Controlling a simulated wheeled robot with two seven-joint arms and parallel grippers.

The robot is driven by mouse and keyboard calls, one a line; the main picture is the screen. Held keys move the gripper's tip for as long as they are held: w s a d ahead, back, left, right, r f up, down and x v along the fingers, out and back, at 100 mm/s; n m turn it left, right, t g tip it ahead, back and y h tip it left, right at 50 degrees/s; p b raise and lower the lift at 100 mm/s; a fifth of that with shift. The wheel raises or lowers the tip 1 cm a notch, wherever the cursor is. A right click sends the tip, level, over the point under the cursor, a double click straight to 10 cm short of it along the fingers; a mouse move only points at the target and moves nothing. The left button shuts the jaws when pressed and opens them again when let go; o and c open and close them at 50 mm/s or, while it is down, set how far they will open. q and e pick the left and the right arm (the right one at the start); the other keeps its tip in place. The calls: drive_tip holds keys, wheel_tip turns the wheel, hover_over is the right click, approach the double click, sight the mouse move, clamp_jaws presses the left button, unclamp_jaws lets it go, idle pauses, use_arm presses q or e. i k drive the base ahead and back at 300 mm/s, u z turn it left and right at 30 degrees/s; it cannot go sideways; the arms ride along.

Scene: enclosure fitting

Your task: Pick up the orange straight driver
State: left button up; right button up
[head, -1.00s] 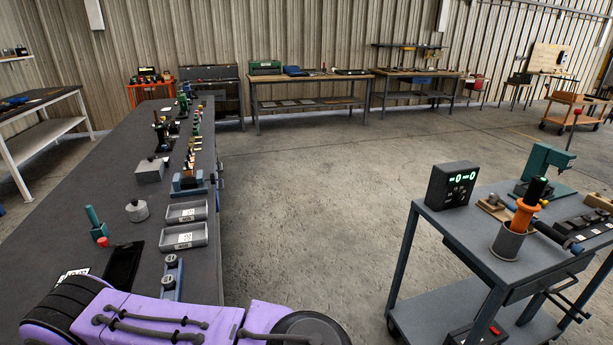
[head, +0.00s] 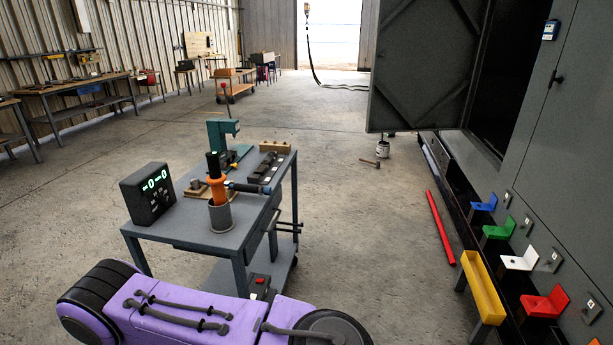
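The orange straight driver (head: 216,188) stands upright in a grey cylindrical holder (head: 220,216) on the grey cart (head: 185,232). Its upper part is black and its lower end is hidden inside the holder. A dark tool with a blue end (head: 250,188) lies level just right of it. A purple arm link of mine crosses the bottom of the head view, in front of the cart. Neither of my grippers shows in this view.
A black display box (head: 148,193) with green digits stands left of the driver. A teal press (head: 219,135) stands behind it. A dark cabinet (head: 425,65) with an open door is at the right, with coloured brackets below. Open floor lies between the cart and cabinet.

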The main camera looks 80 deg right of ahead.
sight(216, 179)
drive_tip(key=z, duration=1.4)
drive_tip(key=i, duration=0.15)
